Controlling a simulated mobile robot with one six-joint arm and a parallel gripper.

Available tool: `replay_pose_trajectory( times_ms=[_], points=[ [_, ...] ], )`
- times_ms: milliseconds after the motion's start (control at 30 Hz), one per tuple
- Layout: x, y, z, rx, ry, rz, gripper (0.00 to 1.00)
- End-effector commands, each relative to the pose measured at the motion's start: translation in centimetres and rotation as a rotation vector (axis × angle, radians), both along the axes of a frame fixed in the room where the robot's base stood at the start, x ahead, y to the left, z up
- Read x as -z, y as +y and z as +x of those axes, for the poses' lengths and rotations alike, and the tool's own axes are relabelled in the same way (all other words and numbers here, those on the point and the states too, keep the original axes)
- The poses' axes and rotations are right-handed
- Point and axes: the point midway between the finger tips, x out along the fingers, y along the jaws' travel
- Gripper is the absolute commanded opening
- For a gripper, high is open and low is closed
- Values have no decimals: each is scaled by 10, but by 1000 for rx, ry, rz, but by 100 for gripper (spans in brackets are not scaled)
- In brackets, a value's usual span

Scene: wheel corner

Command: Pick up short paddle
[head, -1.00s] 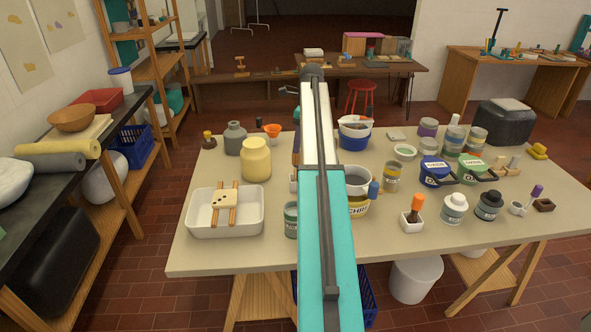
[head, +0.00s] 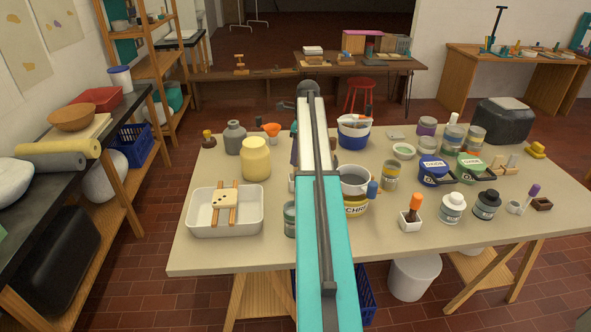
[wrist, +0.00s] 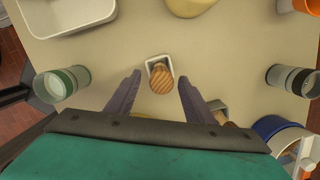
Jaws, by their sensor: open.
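In the wrist view a striped wooden piece with a rounded end (wrist: 162,80) stands in a small white holder (wrist: 158,63). It may be the short paddle, but it is seen almost end-on and its full shape is hidden. My gripper (wrist: 159,77) is open, with one grey-purple finger on each side of the piece in the picture and a visible gap to both. In the head view the white holder (head: 291,183) shows only as a sliver beside my arm, which hides the piece and most of my gripper.
In the wrist view a green-rimmed jar (wrist: 62,85) stands left, a can (wrist: 291,81) right, and a blue bucket (wrist: 276,128) lower right. The white tray (head: 250,222) and yellow jar (head: 256,160) stand left of my arm.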

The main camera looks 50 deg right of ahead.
Motion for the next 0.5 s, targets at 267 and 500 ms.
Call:
replay_pose_trajectory(
  times_ms=[267,500],
  points=[
    [24,3,8,-1,0,1,48],
    [42,4,10,-1,0,0,48]
  ],
)
